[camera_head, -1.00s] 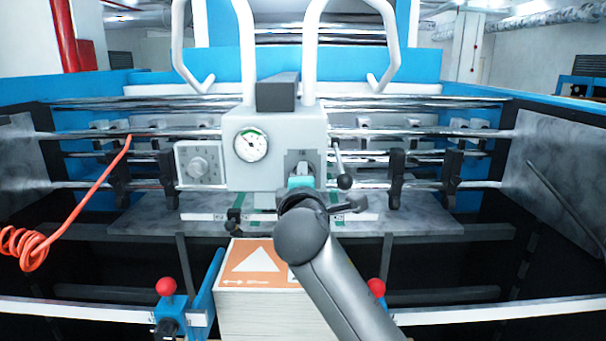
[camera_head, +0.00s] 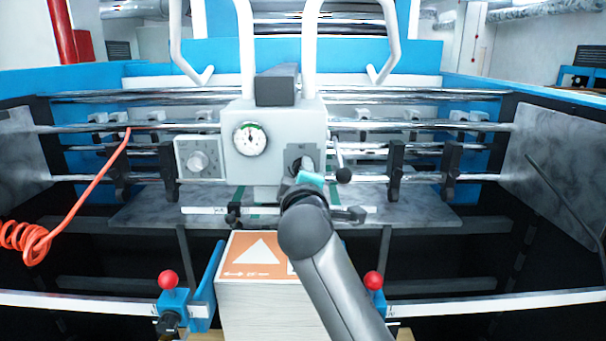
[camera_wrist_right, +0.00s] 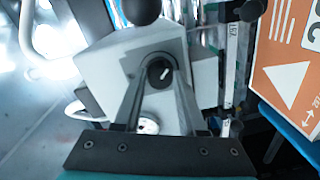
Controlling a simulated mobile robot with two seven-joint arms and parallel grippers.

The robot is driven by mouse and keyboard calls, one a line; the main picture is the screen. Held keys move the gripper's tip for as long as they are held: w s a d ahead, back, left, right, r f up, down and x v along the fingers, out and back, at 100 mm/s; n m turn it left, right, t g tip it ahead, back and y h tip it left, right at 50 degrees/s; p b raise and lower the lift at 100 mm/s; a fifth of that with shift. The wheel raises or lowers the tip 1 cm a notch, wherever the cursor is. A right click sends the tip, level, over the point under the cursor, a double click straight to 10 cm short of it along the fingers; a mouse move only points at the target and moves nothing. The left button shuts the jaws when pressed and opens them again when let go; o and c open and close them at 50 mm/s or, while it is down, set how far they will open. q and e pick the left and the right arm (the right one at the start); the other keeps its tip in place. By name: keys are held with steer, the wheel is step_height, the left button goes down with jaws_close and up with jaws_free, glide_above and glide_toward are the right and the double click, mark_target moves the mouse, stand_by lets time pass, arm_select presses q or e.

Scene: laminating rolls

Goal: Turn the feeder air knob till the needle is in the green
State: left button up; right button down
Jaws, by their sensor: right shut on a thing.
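The feeder air knob (camera_wrist_right: 160,72) is a small black round knob with a white mark, on the grey feeder head (camera_head: 284,112). My right gripper (camera_wrist_right: 157,68) has its two fingers closed on opposite sides of it. In the head view my right gripper (camera_head: 304,168) reaches the dark plate below and right of the gauge, and its wrist hides most of the knob. The round white gauge (camera_head: 250,139) has a green arc at its top. Its dark needle looks roughly upright, near the green, but is small. My left gripper is out of view.
A square grey panel with a dial (camera_head: 197,160) is left of the gauge. A black ball-ended lever (camera_head: 343,175) stands close right of my gripper. A paper stack with an orange top (camera_head: 255,255) is below. An orange coiled hose (camera_head: 30,240) hangs at the left.

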steer(key=shift+c, duration=2.3)
jaws_free()
steer(key=s+b, duration=0.1)
steer(key=s, duration=1.4)
steer(key=shift+r, duration=0.45)
steer(key=shift+s, duration=0.1)
